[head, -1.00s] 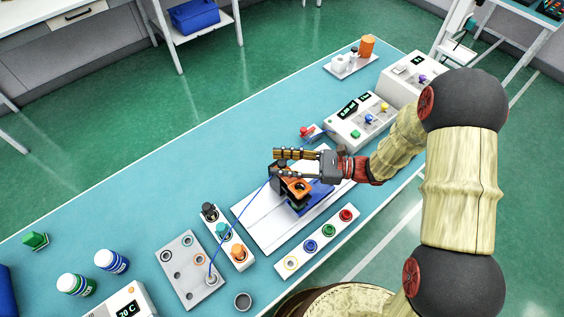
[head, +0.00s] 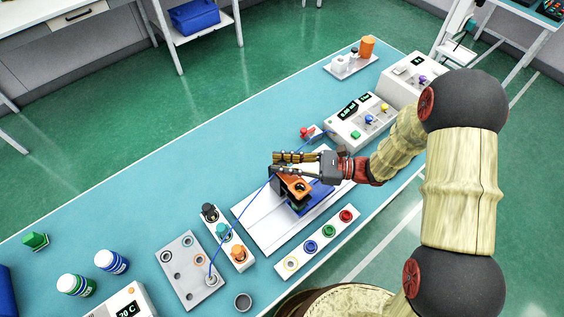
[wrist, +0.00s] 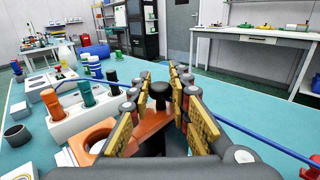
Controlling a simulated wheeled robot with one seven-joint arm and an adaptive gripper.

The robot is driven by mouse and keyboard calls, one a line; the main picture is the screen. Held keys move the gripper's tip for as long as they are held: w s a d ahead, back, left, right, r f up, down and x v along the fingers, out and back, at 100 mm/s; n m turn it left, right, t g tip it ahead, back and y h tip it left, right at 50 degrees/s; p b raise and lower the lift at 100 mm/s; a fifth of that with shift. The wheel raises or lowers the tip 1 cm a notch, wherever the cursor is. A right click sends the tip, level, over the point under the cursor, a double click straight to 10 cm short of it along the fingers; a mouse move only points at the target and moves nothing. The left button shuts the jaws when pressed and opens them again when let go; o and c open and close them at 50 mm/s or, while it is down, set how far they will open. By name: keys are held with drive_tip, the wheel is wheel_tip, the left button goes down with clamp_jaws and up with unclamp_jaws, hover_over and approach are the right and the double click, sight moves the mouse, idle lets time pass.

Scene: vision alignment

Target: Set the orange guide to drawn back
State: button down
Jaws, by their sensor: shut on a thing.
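The orange guide (head: 293,185) is on the device on the white base plate in mid-table. In the wrist view the orange guide (wrist: 152,127) is an arm with a black knob (wrist: 161,97) standing up from it. My gripper (head: 277,163) is over the guide's far left end. In the wrist view the fingers of my gripper (wrist: 160,82) are on either side of the knob, shut on it. The fingers partly hide the guide in the head view. I cannot tell from these views which marked position it is in.
A blue cable (head: 237,213) runs past the fingers from the grey plate with holes (head: 189,276). A strip with coloured rings (head: 328,231) lies in front, and a three-post holder (head: 233,249) stands to the left. The white control box (head: 345,130) is to the right.

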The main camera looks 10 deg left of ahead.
idle(0.3)
drive_tip(key=w+a+p, duration=0.1)
drive_tip(key=w+a, duration=0.3)
drive_tip(key=shift+a+p, duration=0.35)
drive_tip(key=shift+w, duration=0.1)
drive_tip(key=c, duration=1.8)
unclamp_jaws()
drive_tip(key=shift+a, duration=0.15)
drive_tip(key=shift+o, duration=0.6)
drive_tip(key=shift+d, duration=0.2)
